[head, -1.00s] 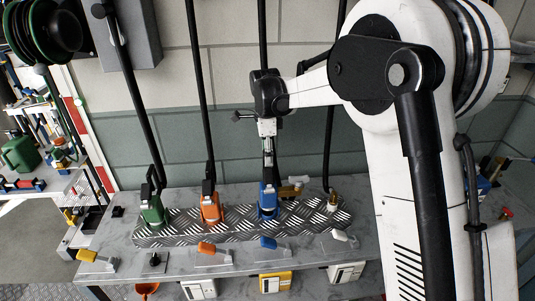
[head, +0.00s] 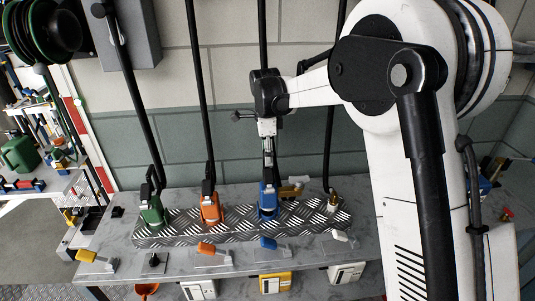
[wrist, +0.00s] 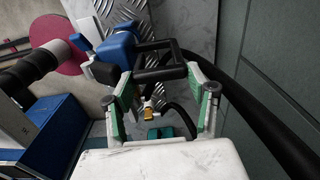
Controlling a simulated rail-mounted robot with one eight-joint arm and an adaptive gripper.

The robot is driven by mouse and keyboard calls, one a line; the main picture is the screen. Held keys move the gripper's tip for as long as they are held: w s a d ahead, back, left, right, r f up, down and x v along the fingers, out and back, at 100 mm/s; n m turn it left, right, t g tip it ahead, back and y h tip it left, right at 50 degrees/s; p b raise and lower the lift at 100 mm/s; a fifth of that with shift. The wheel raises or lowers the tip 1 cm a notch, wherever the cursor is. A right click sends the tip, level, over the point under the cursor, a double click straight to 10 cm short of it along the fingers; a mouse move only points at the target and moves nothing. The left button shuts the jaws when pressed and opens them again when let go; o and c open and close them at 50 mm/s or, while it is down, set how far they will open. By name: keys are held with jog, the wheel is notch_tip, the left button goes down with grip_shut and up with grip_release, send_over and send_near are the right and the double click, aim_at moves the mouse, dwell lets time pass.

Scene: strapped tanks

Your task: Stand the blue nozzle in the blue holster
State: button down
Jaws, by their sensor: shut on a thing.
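The blue nozzle (head: 267,198) is upright at the tread-plate bench block, between the orange nozzle and a brass fitting. In the wrist view its blue body (wrist: 121,47) and black looped handle (wrist: 158,47) show just beyond my fingers. My gripper (head: 268,172) comes down from above onto the nozzle's top. In the wrist view my gripper (wrist: 163,92) has green-padded fingers on either side of the handle area and is shut on the nozzle. The blue holster is not clearly distinct from the nozzle, so I cannot tell how deeply it is seated.
The green nozzle (head: 152,212) and orange nozzle (head: 209,208) stand to the left on the tread-plate block (head: 180,234). A brass fitting (head: 334,200) is at its right end. Black hoses hang behind. Small colored levers, including a blue one (head: 268,243), line the front.

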jog(key=shift+f+b, duration=0.95)
jog(key=shift+f, duration=0.4)
dwell(0.5)
jog(key=c, duration=0.6)
grip_release()
jog(key=shift+c, duration=0.2)
notch_tip(320, 180, up, 12)
jog(key=shift+a+r, duration=0.1)
jog(key=shift+a, duration=0.05)
jog(key=shift+s, duration=0.1)
